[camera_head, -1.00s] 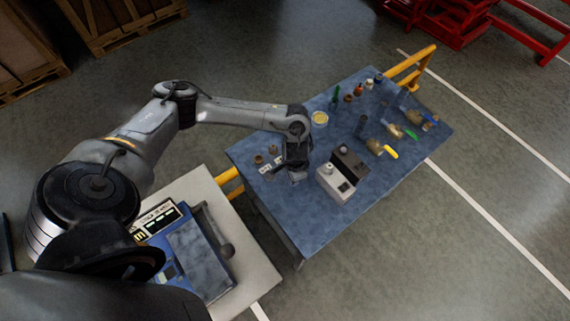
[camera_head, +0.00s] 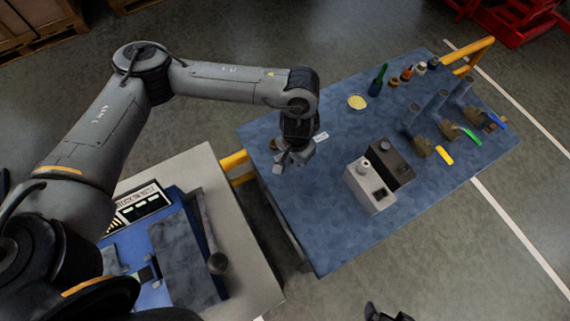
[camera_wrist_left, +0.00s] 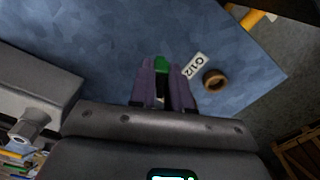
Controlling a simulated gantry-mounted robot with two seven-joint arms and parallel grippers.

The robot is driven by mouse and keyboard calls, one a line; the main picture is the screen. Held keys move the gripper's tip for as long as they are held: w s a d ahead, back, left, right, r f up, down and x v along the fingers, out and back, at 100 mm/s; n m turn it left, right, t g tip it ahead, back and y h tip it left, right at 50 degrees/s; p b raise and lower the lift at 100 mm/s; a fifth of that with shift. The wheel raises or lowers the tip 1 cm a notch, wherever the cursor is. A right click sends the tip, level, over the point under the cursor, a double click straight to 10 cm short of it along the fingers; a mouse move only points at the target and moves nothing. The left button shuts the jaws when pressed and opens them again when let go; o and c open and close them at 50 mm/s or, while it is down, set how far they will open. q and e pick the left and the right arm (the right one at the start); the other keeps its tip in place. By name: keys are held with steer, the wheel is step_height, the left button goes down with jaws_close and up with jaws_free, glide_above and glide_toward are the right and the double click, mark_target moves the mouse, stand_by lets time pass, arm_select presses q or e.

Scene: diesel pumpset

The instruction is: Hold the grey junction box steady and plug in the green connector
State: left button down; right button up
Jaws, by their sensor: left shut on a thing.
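The grey junction box (camera_head: 366,192) stands on the blue bench mat, with a round knob on top and a dark opening. A grey box also shows at the left of the left wrist view (camera_wrist_left: 30,85). My left gripper (camera_head: 293,158) is left of the box, apart from it, above the mat. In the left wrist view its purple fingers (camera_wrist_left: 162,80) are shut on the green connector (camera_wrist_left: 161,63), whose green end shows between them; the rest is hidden. A dark two-pronged shape at the bottom edge, probably my right gripper (camera_head: 386,313), is cut off.
A dark box (camera_head: 393,165) stands against the junction box's far side. Brass valves with coloured handles (camera_head: 445,154) and several small bottles stand farther right and back. A brown ring (camera_wrist_left: 215,80) and a G1/2 label (camera_wrist_left: 195,66) lie near my left gripper. The front mat is clear.

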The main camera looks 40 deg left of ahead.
arm_select(q)
steer(key=shift+w+r, duration=0.15)
steer(key=shift+w, duration=0.1)
